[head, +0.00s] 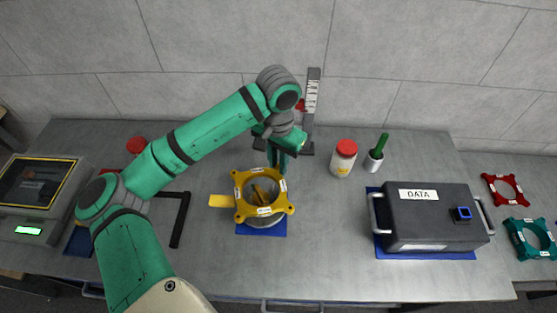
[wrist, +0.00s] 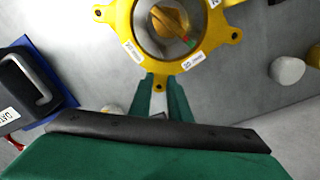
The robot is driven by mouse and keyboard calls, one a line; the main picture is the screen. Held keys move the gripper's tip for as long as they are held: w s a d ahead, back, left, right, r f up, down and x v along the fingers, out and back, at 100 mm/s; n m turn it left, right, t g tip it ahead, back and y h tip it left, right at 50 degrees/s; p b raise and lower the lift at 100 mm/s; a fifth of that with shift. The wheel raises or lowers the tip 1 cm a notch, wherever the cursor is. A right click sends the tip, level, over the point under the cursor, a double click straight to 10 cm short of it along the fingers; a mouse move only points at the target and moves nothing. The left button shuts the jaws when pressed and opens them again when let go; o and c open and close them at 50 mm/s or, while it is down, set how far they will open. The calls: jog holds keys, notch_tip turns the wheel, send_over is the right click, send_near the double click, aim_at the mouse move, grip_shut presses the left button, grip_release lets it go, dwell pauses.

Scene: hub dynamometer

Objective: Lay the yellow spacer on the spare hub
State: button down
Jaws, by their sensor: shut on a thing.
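The yellow spacer (head: 240,207) is a ring with lugs and small white labels. In the head view it is over a grey round part, apparently the spare hub (head: 262,221), on a blue mat. My gripper (head: 277,166) is shut on the far edge of the spacer. In the wrist view the fingers (wrist: 160,86) meet at a lug of the spacer (wrist: 200,54). A dark yellow piece with a small red and green mark shows through the ring's opening. The spacer hides most of the hub, and I cannot tell whether they touch.
A black DATA case (head: 430,222) with handles stands on a blue mat to the right. A red-lidded jar (head: 344,160) and a green-handled tool in a white cup (head: 375,160) stand behind. Red (head: 492,190) and teal (head: 517,238) rings lie far right. A black L-shaped bar (head: 180,218) lies left.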

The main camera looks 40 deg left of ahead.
jog(key=shift+f, duration=2.55)
jog(key=shift+f, duration=0.1)
jog(key=c, duration=1.6)
grip_release()
jog(key=shift+o, duration=0.2)
notch_tip(320, 180, up, 11)
jog(key=shift+f, duration=0.1)
